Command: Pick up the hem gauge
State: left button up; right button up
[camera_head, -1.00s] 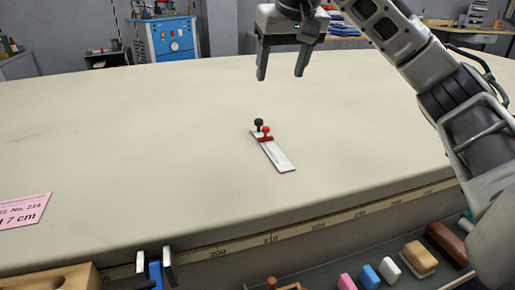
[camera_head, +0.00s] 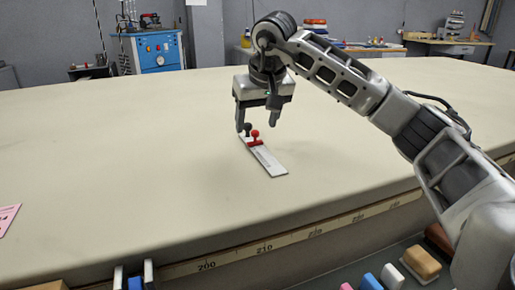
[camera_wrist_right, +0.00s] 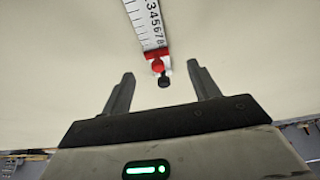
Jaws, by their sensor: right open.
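The hem gauge (camera_head: 264,158) lies flat on the cloth table. It is a pale ruler strip with a red slider and knob and a black knob at its far end. In the right wrist view the hem gauge (camera_wrist_right: 147,22) shows its black numbers, with the red and black knobs pointing toward my gripper. My right gripper (camera_head: 257,128) is open and empty, just above the knob end. In the wrist view its two fingertips (camera_wrist_right: 160,74) stand apart, with the black knob roughly between them and no contact visible. My left gripper is not in view.
The table (camera_head: 120,160) is clear around the gauge. A measuring tape (camera_head: 290,240) runs along its front edge. A pink card (camera_head: 8,218) lies at the left. Below the edge, a tray holds coloured blocks and a tan brush-like block (camera_head: 422,262).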

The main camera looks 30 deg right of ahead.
aim_at(257, 134)
jog(key=x, duration=0.4)
jog(key=shift+s+d+f+b, duration=0.1)
jog(key=shift+s+d+b, duration=0.05)
jog(key=shift+s+b, duration=0.2)
jog(key=shift+w+f, duration=0.3)
jog(key=shift+f, duration=0.1)
jog(key=c, duration=1.2)
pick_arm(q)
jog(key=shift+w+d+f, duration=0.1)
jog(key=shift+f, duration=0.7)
pick_arm(e)
jog(key=shift+r, duration=0.1)
jog(key=shift+r, duration=0.1)
